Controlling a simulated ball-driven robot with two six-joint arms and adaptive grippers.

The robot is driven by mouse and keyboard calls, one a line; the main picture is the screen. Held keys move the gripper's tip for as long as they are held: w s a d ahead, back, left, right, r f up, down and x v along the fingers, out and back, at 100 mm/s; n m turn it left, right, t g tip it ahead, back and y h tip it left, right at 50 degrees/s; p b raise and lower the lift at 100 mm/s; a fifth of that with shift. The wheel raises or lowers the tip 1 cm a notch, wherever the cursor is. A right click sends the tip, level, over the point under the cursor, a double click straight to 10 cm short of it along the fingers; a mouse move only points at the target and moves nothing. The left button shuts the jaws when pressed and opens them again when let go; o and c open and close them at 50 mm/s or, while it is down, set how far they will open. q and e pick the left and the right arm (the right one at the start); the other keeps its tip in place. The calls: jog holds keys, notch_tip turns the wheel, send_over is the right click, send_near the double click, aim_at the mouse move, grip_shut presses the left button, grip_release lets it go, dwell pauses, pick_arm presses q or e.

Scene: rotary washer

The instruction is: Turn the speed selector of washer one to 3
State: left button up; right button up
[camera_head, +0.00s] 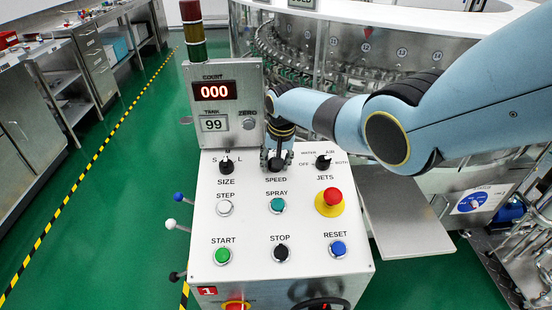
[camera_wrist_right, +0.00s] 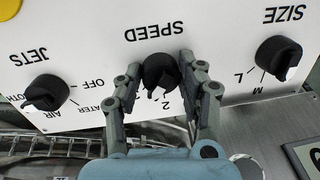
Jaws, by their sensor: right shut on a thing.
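The control panel of washer one (camera_head: 243,190) is white and carries a red label with a 1 (camera_head: 207,291). Its black speed selector knob (camera_wrist_right: 159,70) shows in the right wrist view under the upside-down word SPEED. My right gripper (camera_wrist_right: 163,76) is shut on this knob, one finger on each side. A digit 2 shows beside the knob; the other digits are hidden or unclear, and I cannot tell exactly where the knob points. In the head view my right gripper (camera_head: 276,160) covers most of the knob. My left gripper is not in view.
The size knob (camera_head: 226,165) and jets knob (camera_head: 323,162) flank the gripper. Below are several push buttons and a red emergency button (camera_head: 332,197). A display box (camera_head: 224,103) reading 000 and 99 stands behind. The rotary washer (camera_head: 370,50) is at the back.

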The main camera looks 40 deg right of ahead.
jog(key=shift+m, duration=0.6)
jog(key=o, duration=1.1)
jog(key=shift+o, duration=0.2)
jog(key=shift+r, duration=0.1)
jog(key=v, duration=1.1)
jog(key=shift+s+r, duration=0.2)
jog(key=shift+r, duration=0.15)
jog(key=shift+a, duration=0.1)
